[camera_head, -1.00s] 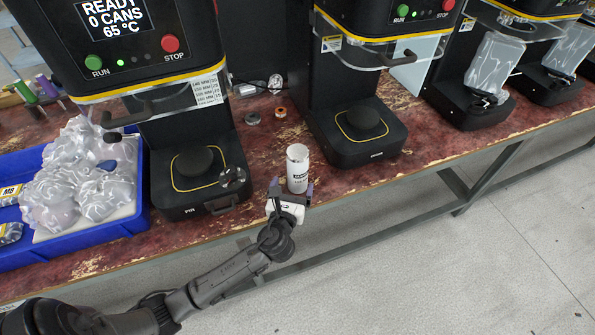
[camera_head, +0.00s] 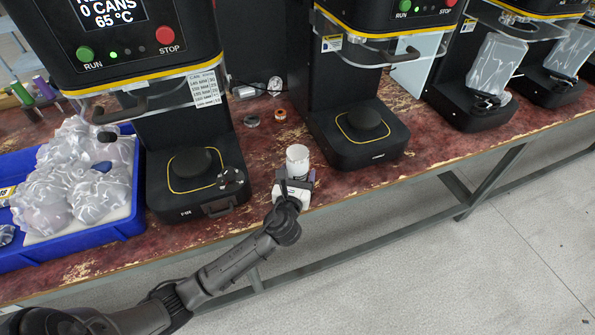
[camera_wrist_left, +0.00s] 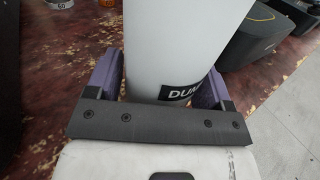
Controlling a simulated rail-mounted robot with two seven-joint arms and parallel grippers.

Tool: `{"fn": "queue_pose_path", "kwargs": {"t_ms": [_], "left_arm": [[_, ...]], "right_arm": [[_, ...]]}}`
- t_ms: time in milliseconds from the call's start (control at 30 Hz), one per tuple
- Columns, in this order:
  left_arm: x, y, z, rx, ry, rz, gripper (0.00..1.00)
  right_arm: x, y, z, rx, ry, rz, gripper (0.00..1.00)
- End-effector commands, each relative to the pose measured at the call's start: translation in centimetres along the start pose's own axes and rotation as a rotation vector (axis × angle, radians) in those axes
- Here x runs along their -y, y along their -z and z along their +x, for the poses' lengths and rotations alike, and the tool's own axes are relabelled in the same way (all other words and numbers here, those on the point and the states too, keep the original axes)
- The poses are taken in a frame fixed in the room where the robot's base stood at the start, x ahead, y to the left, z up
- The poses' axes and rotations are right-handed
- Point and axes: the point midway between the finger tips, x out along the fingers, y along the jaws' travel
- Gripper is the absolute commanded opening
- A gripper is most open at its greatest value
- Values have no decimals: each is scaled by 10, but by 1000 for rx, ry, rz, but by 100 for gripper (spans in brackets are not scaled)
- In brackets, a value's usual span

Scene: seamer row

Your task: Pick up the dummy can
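The dummy can (camera_head: 297,158) is a white cylinder with a dark label, upright near the bench's front edge, between two seamers. In the left wrist view, the can (camera_wrist_left: 185,45) fills the space between my left gripper's purple fingers, and its black label reads "DUM". My left gripper (camera_head: 298,178) reaches in from the front, with one finger on each side of the can's lower part. The fingers (camera_wrist_left: 162,85) lie very close to the can; I cannot tell whether both press on it. The can's base is hidden behind the gripper. My right gripper is not in view.
A seamer (camera_head: 195,190) stands left of the can and another (camera_head: 362,130) to its right. A blue tray (camera_head: 130,225) of wrapped items sits at far left. Small rings (camera_head: 280,115) lie behind the can. The bench's front edge (camera_head: 400,185) is close by.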

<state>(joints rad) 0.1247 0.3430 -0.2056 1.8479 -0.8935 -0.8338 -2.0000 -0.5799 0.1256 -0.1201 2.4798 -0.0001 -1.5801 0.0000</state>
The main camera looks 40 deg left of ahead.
Motion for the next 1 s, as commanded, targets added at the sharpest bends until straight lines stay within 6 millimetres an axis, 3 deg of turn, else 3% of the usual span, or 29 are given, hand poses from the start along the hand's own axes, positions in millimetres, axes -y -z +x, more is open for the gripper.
{"fn": "queue_pose_path", "kwargs": {"t_ms": [433,767,1000], "left_arm": [[0,0,0,1,0,0,33],[0,-6,0,1,0,0,33],[0,-34,0,4,-1,0,33]], "right_arm": [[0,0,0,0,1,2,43],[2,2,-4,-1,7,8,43],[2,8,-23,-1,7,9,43]]}}
